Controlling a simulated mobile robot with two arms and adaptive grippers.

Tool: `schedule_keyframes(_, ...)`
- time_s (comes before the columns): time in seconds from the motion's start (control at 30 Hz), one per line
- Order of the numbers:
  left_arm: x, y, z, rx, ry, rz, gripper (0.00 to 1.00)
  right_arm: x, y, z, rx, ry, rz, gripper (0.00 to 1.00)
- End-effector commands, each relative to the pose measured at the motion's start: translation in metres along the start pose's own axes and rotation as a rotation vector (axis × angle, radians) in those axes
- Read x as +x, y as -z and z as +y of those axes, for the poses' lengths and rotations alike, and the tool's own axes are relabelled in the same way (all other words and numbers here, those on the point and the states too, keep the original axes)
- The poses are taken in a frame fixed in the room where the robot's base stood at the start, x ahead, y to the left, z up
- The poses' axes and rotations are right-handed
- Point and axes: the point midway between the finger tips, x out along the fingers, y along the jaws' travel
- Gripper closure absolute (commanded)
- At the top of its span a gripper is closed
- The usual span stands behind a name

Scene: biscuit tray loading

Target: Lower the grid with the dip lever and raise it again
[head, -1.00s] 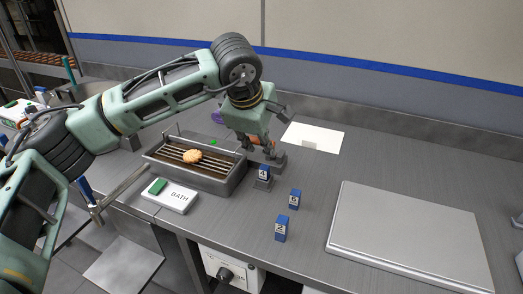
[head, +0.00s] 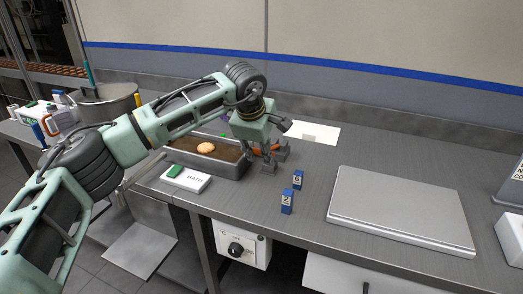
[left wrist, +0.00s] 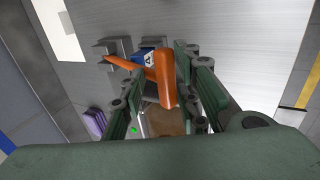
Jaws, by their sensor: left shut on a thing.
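The bath (head: 234,168) is a grey metal trough of brown liquid with a round biscuit (head: 206,147) in it. The bars of its grid do not show, and the biscuit appears at the liquid's surface. My left gripper (head: 262,163) is at the bath's right end, shut on the orange dip lever (head: 266,150). In the left wrist view the lever (left wrist: 163,80) lies between the green fingers, beside a blue block marked A (left wrist: 146,57) and grey metal brackets (left wrist: 115,48). My right gripper is out of view.
A white BATH label with a green patch (head: 187,178) lies in front of the bath. Two blue blocks (head: 297,180) (head: 287,203) stand to the right. A flat metal plate (head: 402,210) lies further right. A white card (head: 312,134) lies behind.

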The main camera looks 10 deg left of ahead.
Motion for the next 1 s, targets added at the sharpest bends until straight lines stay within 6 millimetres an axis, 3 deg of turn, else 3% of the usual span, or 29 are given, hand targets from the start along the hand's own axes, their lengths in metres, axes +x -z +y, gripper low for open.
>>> schedule_keyframes(0.03,0.008,-0.001,-0.008,0.003,0.024,0.0,1.0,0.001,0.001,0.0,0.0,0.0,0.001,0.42)
schedule_keyframes(0.23,0.008,-0.001,-0.008,0.003,0.024,0.001,1.0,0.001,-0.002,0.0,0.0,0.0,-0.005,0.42)
schedule_keyframes(0.27,0.008,-0.001,-0.008,0.003,0.024,0.0,0.68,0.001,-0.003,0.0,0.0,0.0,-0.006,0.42)
schedule_keyframes(0.67,0.002,-0.001,-0.007,0.002,0.019,0.0,0.67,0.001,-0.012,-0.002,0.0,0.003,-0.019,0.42)
schedule_keyframes(0.77,-0.012,0.0,-0.006,0.001,0.016,0.001,0.67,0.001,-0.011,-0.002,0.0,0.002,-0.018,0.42)
schedule_keyframes(1.0,-0.066,0.0,-0.003,0.001,0.006,0.001,0.67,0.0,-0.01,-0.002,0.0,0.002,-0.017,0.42)
